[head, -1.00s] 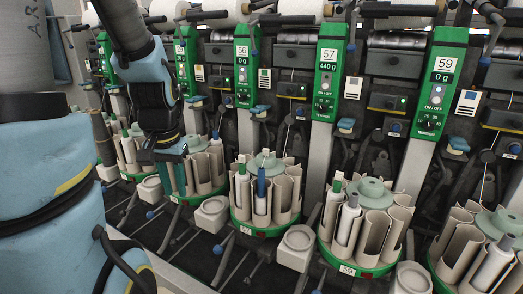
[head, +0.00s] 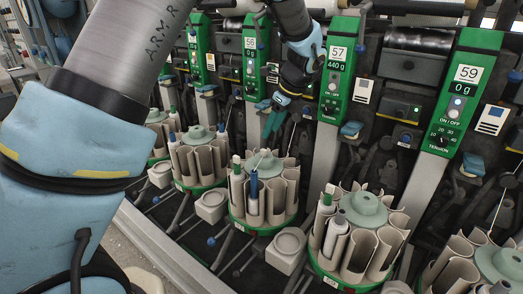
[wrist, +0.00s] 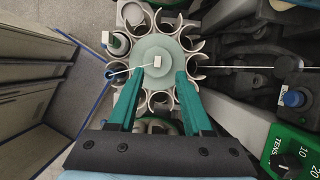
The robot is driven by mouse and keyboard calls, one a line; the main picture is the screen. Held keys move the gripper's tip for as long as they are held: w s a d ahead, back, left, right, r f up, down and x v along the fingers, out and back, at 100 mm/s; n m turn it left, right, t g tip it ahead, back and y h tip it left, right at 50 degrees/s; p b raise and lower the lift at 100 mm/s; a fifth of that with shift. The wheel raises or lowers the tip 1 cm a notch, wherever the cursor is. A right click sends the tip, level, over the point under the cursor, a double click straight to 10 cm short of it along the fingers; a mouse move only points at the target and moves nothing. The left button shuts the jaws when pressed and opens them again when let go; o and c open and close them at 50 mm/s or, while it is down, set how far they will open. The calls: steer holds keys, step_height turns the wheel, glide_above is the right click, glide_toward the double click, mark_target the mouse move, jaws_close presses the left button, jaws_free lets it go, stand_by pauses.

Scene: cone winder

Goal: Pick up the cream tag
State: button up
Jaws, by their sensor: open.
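A small cream tag (wrist: 157,61) shows in the wrist view on the pale green round top (wrist: 158,75) of a bobbin carousel. In the head view this round top (head: 263,164) belongs to the middle carousel; I cannot make out the tag clearly there. My gripper (head: 271,130) is open and points down above that carousel, with its teal fingers apart. In the wrist view the open fingers (wrist: 158,76) lie to either side below the tag, with nothing between them. The height left between fingertips and tag cannot be told.
Beige tubes (wrist: 160,102) ring the round top; some hold bobbins, one with a blue top (head: 253,185). A pale thread crosses the carousel in the wrist view. Green control panels (head: 341,70) and dark winder parts stand close behind. A carousel (head: 363,208) stands to the right.

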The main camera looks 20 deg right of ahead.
mark_target(264, 150)
steer(key=x, duration=0.2)
steer(key=shift+f, duration=0.3)
steer(key=p+x, duration=0.1)
steer(key=x, duration=0.1)
steer(key=p+x, duration=0.1)
steer(key=x, duration=0.1)
steer(key=shift+s+f+p, duration=0.15)
steer(key=shift+s+p, duration=0.15)
steer(key=shift+p, duration=0.05)
steer(key=shift+w+a+f, duration=0.15)
steer(key=shift+w+f, duration=0.05)
steer(key=shift+f, duration=0.35)
jaws_close()
